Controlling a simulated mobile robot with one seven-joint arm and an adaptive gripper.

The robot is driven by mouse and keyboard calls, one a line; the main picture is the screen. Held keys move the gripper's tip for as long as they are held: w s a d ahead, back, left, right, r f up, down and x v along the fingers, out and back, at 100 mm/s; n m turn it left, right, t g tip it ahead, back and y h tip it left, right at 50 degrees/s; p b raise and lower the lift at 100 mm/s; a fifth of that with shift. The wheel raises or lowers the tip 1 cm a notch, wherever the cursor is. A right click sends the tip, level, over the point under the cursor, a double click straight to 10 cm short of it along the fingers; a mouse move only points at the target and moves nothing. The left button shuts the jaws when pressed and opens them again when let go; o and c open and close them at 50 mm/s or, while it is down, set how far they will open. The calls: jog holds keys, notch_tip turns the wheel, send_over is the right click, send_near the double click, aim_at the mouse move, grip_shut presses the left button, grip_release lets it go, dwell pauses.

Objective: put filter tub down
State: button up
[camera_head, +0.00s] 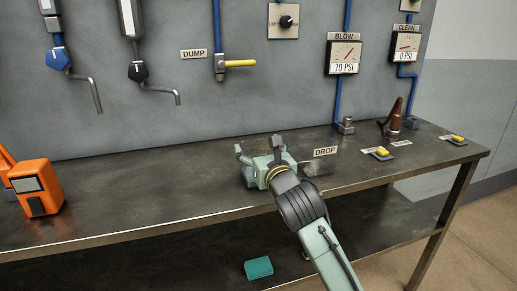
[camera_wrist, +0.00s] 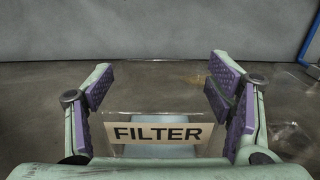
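The filter tub (camera_wrist: 160,148) is a clear, see-through tub with a pale label reading FILTER on its near face. In the wrist view it stands between the purple pads of my gripper (camera_wrist: 162,85), close in front of the palm. In the head view my gripper (camera_head: 258,148) is low over the middle of the bench (camera_head: 130,190), just left of the DROP label (camera_head: 325,151). The tub is hard to make out there, and whether its base touches the bench cannot be told.
Another clear object (camera_wrist: 290,138) shows at the right of the wrist view. An orange device (camera_head: 35,187) stands at the bench's left, a brown nozzle (camera_head: 393,118) at its right, near yellow buttons (camera_head: 382,151). A teal block (camera_head: 258,268) lies on the lower shelf.

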jog(key=o, duration=0.3)
jog(key=shift+r, duration=0.2)
jog(key=shift+s+d+f, duration=0.1)
jog(key=shift+s+d, duration=0.05)
jog(key=shift+s, duration=0.15)
jog(key=b+v, duration=0.3)
jog(key=v, duration=0.8)
jog(key=shift+s+b, duration=0.2)
jog(key=shift+b, duration=0.15)
